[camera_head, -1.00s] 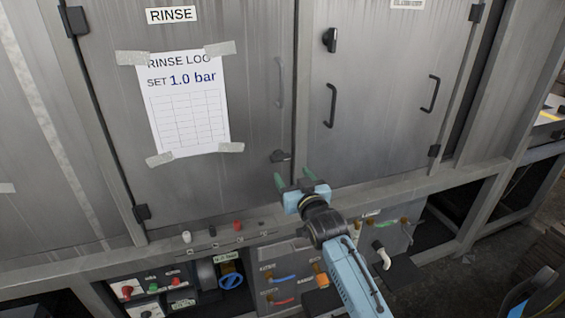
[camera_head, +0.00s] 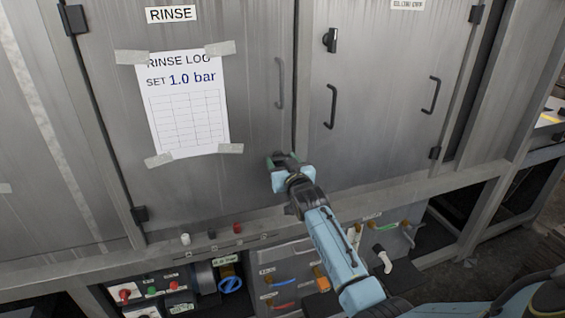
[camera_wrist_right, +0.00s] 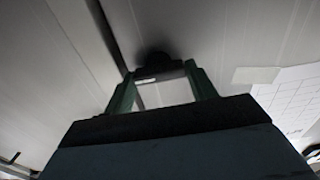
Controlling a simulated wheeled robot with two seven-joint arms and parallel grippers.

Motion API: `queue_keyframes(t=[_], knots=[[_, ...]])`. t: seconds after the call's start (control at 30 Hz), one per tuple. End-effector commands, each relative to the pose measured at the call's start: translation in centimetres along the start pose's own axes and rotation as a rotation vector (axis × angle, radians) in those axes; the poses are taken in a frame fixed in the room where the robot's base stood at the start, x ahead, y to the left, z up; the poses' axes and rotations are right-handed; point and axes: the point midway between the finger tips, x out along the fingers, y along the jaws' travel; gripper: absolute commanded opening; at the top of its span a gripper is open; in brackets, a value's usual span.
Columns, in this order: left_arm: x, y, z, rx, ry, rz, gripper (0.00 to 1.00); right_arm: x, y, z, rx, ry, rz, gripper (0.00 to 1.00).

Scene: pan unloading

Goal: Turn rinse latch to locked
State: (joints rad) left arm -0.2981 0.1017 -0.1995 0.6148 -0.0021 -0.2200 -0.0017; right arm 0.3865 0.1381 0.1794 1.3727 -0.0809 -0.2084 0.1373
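The rinse latch is a small dark knob low on the right edge of the rinse door (camera_head: 252,110), which carries the RINSE label (camera_head: 171,14). In the head view my right gripper (camera_head: 279,158) is at the latch and covers most of it. In the right wrist view the dark latch (camera_wrist_right: 153,63) shows at the far end of the green fingers (camera_wrist_right: 158,75), which stand apart with a gap between them. I cannot tell whether the fingers touch it or how the latch is turned. My left gripper is out of view.
The neighbouring door to the right has a dark latch (camera_head: 330,40) and a handle (camera_head: 331,106). The rinse door's handle (camera_head: 280,83) is just above my gripper. A taped log sheet (camera_head: 186,105) is to the left. Below are valves and a red button (camera_head: 125,294).

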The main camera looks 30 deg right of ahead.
Motion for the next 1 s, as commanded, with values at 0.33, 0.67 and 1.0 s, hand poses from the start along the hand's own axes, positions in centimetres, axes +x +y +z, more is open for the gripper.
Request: queue_keyframes(t=[0.33,0.67,1.0], knots=[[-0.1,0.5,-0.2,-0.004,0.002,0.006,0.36,0.0,0.0,0.0,-0.007,-0.001,0.0,0.32],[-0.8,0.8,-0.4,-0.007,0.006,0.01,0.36,0.0,-0.1,0.0,-0.141,-0.003,0.0,0.32],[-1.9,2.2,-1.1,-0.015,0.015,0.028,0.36,0.0,-0.1,0.0,-0.443,-0.003,0.0,0.32]])
